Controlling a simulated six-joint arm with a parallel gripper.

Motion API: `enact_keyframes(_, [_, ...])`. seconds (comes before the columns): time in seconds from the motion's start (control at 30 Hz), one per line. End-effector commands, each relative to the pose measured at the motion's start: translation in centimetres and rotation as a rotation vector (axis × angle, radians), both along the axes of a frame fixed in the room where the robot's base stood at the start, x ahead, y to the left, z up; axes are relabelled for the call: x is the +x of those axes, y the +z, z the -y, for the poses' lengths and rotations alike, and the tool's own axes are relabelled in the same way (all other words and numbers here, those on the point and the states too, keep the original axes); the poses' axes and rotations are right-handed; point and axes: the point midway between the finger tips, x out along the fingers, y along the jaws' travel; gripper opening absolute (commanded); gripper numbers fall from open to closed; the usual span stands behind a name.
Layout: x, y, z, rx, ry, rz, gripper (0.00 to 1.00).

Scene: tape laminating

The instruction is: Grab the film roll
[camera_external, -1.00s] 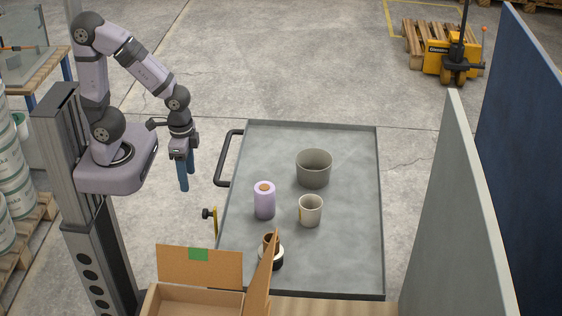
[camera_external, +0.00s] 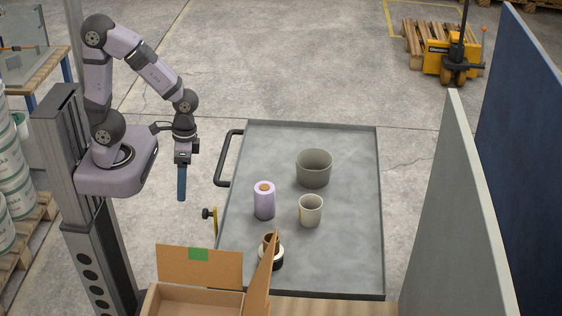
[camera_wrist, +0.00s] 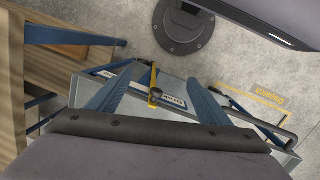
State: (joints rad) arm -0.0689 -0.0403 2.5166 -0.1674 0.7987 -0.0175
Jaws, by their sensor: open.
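The film roll (camera_external: 264,201) is a lilac cylinder with a brown core. It stands upright on the left part of a grey cart top (camera_external: 345,240), left of a beige cup. My gripper (camera_external: 181,197) hangs in the air left of the cart handle, pointing down and well apart from the roll. One blue finger hides the other in the external view. In the wrist view two blue fingers (camera_wrist: 155,95) are spread with nothing between them. I cannot make out the film roll in the wrist view.
A grey bowl (camera_external: 314,168) and the beige cup (camera_external: 311,211) stand on the cart. A dark-and-white tape roll (camera_external: 271,252) is partly behind an open cardboard box (camera_external: 199,269) flap. A black handle (camera_external: 229,158) edges the cart's left.

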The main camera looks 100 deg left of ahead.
Motion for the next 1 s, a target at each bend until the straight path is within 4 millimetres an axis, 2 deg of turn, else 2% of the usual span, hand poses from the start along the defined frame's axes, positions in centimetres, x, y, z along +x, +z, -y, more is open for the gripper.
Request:
enact_keyframes(0.03, [-0.3, -1.2, 0.6, -0.047, 0.086, -0.055, 0.72])
enact_keyframes(0.13, [-0.3, -2.4, 2.7, -0.181, 0.296, -0.176, 0.72])
enact_keyframes(0.23, [1.1, -3.1, 5.0, -0.350, 0.534, -0.302, 0.72])
enact_keyframes(0.33, [4.0, -3.3, 6.6, -0.542, 0.771, -0.408, 0.72])
enact_keyframes(0.43, [8.1, -3.2, 6.9, -0.750, 0.997, -0.488, 0.72])
enact_keyframes(0.57, [14.1, -3.1, 4.7, -1.033, 1.262, -0.547, 0.72])
enact_keyframes(0.6, [15.8, -3.2, 3.6, -1.116, 1.332, -0.553, 0.72])
enact_keyframes(0.7, [19.2, -3.3, 0.2, -1.302, 1.478, -0.551, 0.72])
enact_keyframes(0.83, [21.9, -3.7, -3.8, -1.481, 1.602, -0.524, 0.72])
enact_keyframes(1.0, [23.3, -3.9, -6.7, -1.593, 1.675, -0.494, 0.72])
